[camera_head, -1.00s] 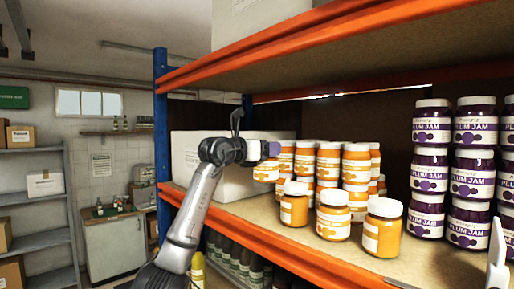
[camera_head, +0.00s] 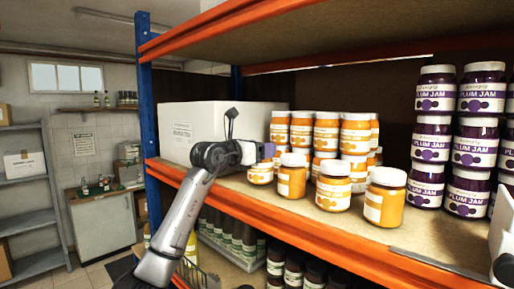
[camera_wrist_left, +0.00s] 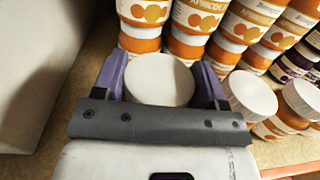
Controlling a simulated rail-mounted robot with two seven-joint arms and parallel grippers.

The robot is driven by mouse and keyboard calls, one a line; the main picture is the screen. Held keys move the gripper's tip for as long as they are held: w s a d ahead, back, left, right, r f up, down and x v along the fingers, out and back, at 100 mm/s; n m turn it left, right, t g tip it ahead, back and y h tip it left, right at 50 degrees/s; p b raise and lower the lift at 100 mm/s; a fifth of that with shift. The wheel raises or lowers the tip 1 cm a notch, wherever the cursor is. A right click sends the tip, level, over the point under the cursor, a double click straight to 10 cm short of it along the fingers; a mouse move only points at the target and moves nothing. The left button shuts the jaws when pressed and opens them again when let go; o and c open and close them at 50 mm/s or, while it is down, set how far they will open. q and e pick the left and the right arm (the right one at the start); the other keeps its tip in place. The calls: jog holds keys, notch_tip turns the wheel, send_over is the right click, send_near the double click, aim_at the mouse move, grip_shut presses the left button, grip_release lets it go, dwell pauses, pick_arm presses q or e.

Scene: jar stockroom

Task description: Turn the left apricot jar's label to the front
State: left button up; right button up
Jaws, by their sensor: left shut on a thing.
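The left apricot jar (camera_head: 260,174) is an orange jar with a white lid, standing at the left end of the apricot jars on the shelf. My left gripper (camera_head: 266,151) is shut on it. In the left wrist view, the purple fingers of the left gripper (camera_wrist_left: 160,84) sit on both sides of the jar's round white lid (camera_wrist_left: 160,79). The lid and fingers hide most of the jar there. In the head view only its lower part shows, and I cannot tell clearly which way its label faces. My right gripper is not in view.
Several stacked apricot jars (camera_head: 326,133) stand close behind the held jar. A loose apricot jar (camera_head: 292,176) stands just to its right, with more beyond. Plum jam stacks (camera_head: 474,140) are farther right. A white box (camera_head: 205,128) is at the left. An orange beam (camera_head: 290,226) edges the shelf.

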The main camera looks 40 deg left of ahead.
pick_arm(q)
jog(key=shift+f, duration=0.45)
jog(key=shift+r+p, duration=0.4)
jog(key=shift+a+m+h+p, duration=0.1)
jog(key=shift+m+h+p, duration=0.4)
jog(key=shift+h+p, duration=0.15)
jog(key=shift+f+m+g+h+p, duration=0.1)
jog(key=shift+m+g+h+p, duration=0.4)
jog(key=shift+m+h+p, duration=0.5)
jog(key=shift+h, duration=0.25)
jog(key=shift+f, duration=0.1)
jog(key=shift+f, duration=0.2)
